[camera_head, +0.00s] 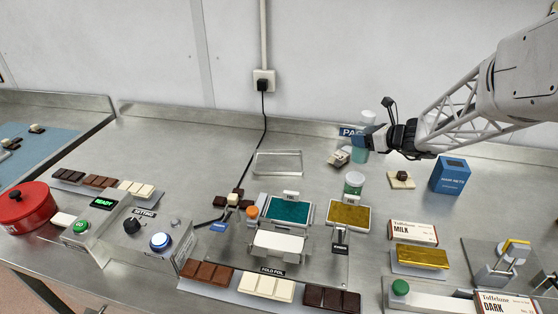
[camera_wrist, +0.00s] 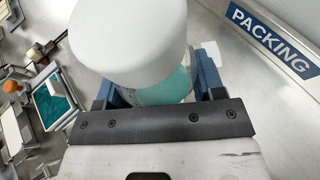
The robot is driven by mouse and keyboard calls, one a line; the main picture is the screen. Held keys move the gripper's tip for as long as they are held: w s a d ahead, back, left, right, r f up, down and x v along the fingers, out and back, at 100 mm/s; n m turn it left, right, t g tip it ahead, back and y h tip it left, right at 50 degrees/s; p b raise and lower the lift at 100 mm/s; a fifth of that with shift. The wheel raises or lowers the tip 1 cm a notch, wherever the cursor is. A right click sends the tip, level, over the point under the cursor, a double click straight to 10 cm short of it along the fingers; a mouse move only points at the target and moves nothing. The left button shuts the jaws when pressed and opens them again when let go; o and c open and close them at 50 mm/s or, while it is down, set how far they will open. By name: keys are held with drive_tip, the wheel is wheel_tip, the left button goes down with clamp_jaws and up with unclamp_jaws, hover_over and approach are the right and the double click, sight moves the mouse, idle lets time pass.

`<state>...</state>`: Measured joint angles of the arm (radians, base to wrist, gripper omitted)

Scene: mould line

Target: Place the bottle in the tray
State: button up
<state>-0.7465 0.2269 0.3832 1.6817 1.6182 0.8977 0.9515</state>
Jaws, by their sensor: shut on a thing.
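The bottle is upright, with a teal body (camera_head: 360,154) and a white cap (camera_head: 368,117), at the back of the bench, right of centre in the head view. My gripper (camera_head: 371,139) is shut around it from the right. In the wrist view the white cap (camera_wrist: 128,35) fills the upper middle, and the teal body (camera_wrist: 165,86) sits between the blue fingers of my gripper (camera_wrist: 157,88). Whether its base touches the bench I cannot tell. A clear shallow tray (camera_head: 278,174) lies empty on the bench, left of the bottle.
A blue box (camera_head: 450,176) is to the right. The foil station with teal pad (camera_head: 287,212) lies in front. Bare bench surrounds the tray's left side; a black cable (camera_head: 264,120) runs nearby.

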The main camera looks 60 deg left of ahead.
drive_tip(key=s+a+r+n+g, duration=0.1)
drive_tip(key=s+a+r, duration=0.1)
drive_tip(key=s+a, duration=0.6)
drive_tip(key=s+a+r+n+g, duration=0.1)
drive_tip(key=s+a+r, duration=0.1)
drive_tip(key=s+a, duration=0.7)
drive_tip(key=shift+n+g+h, duration=0.3)
drive_tip(key=shift+g, duration=0.1)
drive_tip(key=shift+w, duration=0.1)
drive_tip(key=shift+f, duration=2.4)
drive_tip(key=shift+f, duration=2.5)
drive_tip(key=shift+f, duration=0.15)
drive_tip(key=o, duration=1.1)
